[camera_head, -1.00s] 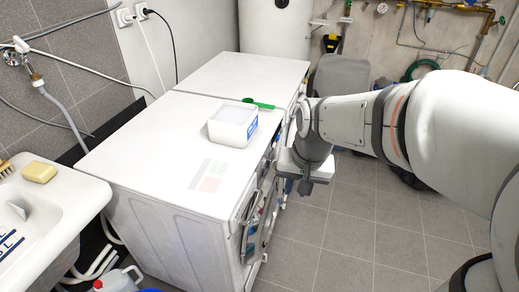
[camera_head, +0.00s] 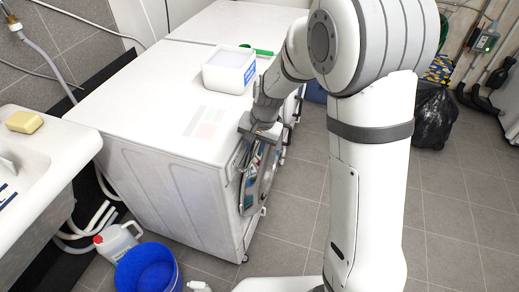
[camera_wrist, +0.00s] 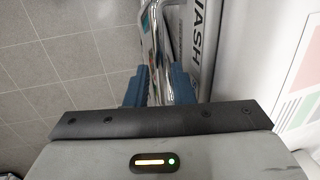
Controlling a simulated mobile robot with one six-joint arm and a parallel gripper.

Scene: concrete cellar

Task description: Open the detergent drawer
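The white washing machine (camera_head: 150,120) stands beside the sink, its front facing right. Bright metal handle bars (camera_wrist: 152,40) on its front show in the wrist view, beyond and between my fingertips. I cannot tell for sure which bar belongs to the detergent drawer; the drawer front is seen edge-on and partly covered by my arm. My gripper (camera_wrist: 158,84) is open, its two blue fingers apart on either side of the metal. Contact cannot be made out. In the head view my gripper (camera_head: 259,130) is at the machine's upper front edge, its fingertips unclear.
A white tub (camera_head: 229,70) and a green scoop (camera_head: 262,52) are on the machine tops. A blue bucket (camera_head: 150,268) and a white jug (camera_head: 117,243) are on the floor at left. Tiled floor before the machine is clear.

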